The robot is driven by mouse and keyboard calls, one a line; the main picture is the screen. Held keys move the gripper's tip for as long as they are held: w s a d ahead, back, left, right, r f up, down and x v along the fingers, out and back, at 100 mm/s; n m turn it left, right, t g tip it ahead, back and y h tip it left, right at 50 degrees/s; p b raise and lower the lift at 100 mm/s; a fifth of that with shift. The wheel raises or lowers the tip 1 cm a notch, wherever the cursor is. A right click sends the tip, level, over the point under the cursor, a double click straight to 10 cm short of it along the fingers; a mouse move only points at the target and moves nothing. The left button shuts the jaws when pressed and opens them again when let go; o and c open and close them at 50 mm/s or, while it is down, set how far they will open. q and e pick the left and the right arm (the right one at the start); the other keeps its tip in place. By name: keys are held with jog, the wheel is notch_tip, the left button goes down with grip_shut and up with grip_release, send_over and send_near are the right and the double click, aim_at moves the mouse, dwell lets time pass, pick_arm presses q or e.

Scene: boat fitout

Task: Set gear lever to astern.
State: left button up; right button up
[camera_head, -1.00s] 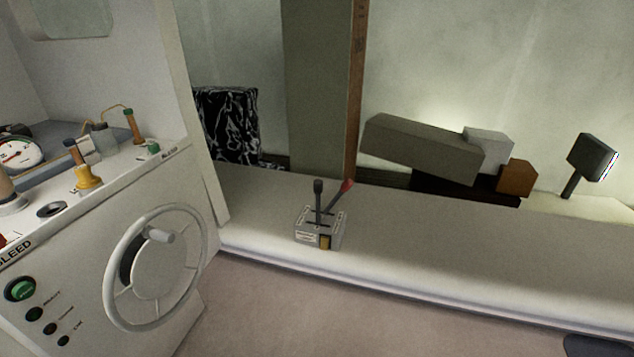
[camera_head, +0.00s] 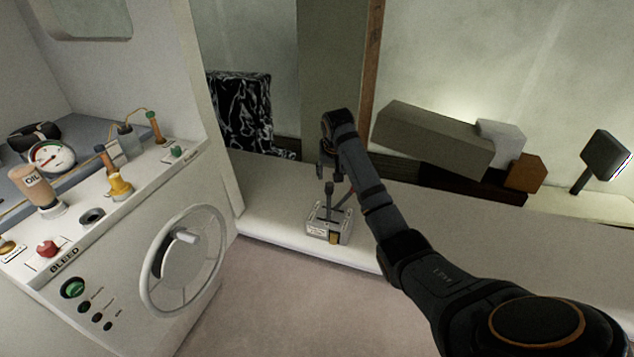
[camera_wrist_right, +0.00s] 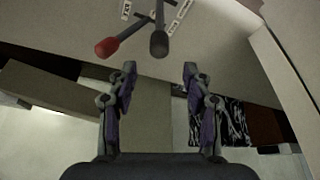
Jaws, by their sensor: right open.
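A small grey control box (camera_head: 328,222) sits on the pale ledge, with two levers rising from it. The black knob also shows in the wrist view (camera_wrist_right: 159,43). My right gripper (camera_head: 327,174) is just above the black knob in the head view. In the wrist view its fingers (camera_wrist_right: 160,70) are apart and empty, with the black knob just beyond the gap, not between them. The box labels are unreadable. My left gripper is out of view.
A white console with a handwheel (camera_head: 184,259) stands at left, with a gauge (camera_head: 51,157) and fittings on top. A dark post stands behind the box. A long grey box (camera_head: 432,140) lies at the back right. The ledge (camera_head: 480,225) right of my arm is mostly clear.

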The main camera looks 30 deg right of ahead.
aim_at(330, 185)
jog(key=p+x, duration=0.1)
jog(key=x, duration=0.9)
jog(key=shift+d+f, duration=0.1)
jog(key=shift+f, duration=0.2)
grip_shut()
